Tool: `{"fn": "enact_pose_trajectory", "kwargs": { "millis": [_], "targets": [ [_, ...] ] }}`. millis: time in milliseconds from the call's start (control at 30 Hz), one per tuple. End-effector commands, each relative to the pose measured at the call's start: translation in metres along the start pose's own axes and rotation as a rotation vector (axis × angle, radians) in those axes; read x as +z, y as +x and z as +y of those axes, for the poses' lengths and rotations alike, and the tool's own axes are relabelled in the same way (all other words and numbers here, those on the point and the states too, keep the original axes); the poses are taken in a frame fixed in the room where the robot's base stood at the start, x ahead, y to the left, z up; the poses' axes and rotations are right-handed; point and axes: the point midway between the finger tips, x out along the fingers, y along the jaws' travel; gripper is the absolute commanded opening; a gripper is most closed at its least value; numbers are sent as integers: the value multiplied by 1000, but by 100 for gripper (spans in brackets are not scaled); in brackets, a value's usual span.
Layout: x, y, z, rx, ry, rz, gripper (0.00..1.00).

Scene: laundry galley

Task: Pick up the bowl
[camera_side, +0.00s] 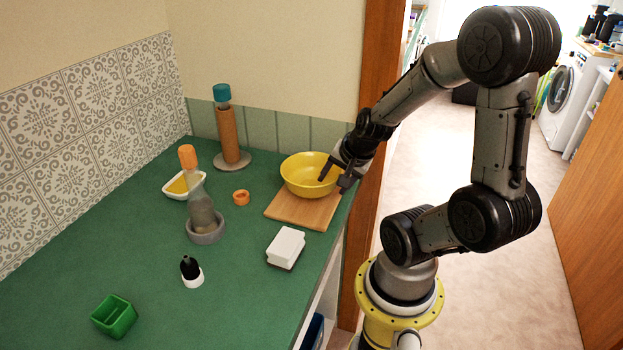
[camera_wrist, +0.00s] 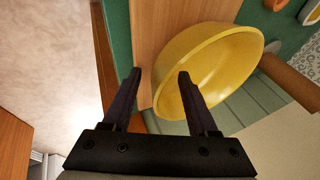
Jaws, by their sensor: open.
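The yellow bowl (camera_side: 308,180) stands upright on a wooden board (camera_side: 290,212) near the counter's right edge, in the side view. My gripper (camera_side: 334,182) is at the bowl's right rim, with its jaws apart. In the wrist view the bowl (camera_wrist: 222,66) fills the upper right. The right finger of my gripper (camera_wrist: 160,76) overlaps the bowl's near rim, and the left finger is outside the bowl. Whether either finger touches the bowl I cannot tell. The bowl looks empty.
On the green counter (camera_side: 130,235) stand a brown post with a teal top (camera_side: 228,135), a grey bottle with an orange top (camera_side: 200,205), a white dish (camera_side: 184,184), an orange ring (camera_side: 241,197), a white block (camera_side: 287,245), a small black-and-white bottle (camera_side: 191,270) and a green container (camera_side: 114,316).

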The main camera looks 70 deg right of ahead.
Motion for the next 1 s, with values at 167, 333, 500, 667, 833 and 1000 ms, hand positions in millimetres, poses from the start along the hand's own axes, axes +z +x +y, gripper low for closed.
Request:
{"fn": "enact_pose_trajectory", "kwargs": {
  "millis": [167,333,500,667,833,1000],
  "targets": [
    [0,0,0,0,0,0,43],
    [0,0,0,0,0,0,12],
    [0,0,0,0,0,0,0],
    [0,0,0,0,0,-1,0],
    [0,0,0,0,0,0,0],
    [0,0,0,0,0,-1,0]
  ]
}}
